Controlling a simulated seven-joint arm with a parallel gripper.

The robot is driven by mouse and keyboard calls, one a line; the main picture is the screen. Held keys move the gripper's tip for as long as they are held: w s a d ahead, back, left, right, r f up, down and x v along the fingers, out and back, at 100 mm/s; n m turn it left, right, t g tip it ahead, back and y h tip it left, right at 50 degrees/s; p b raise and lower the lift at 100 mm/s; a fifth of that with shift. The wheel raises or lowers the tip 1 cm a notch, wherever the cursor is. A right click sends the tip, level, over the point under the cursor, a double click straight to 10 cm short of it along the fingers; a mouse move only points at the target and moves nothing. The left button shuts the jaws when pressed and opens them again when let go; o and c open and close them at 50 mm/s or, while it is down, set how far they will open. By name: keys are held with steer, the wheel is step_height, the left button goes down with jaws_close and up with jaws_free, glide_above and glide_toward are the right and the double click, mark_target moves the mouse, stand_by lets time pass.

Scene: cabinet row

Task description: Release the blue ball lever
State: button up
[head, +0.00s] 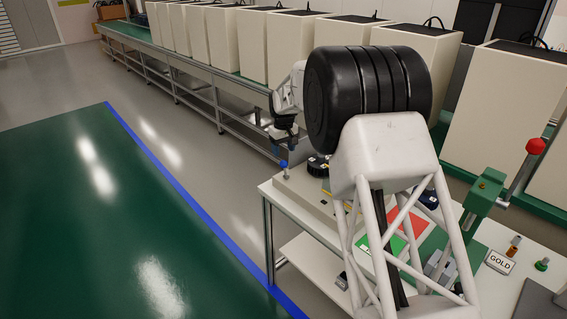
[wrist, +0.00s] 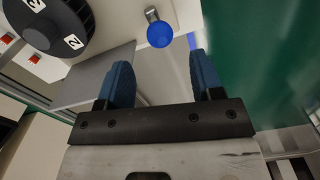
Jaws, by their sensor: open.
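A black numbered dial (wrist: 62,22) stands beside the lever. My arm hides part of the bench. Open floor (head: 70,200) lies left.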

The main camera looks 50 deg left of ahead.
mark_target(283, 162)
steer(key=shift+f, duration=3.2)
jaws_close()
steer(key=shift+s+f+t, duration=0.15)
steer(key=shift+s+t, duration=0.35)
steer(key=shift+t, duration=0.25)
steer(key=shift+s+f+t, duration=0.15)
steer(key=shift+s+t, duration=0.3)
steer(key=shift+t, duration=0.3)
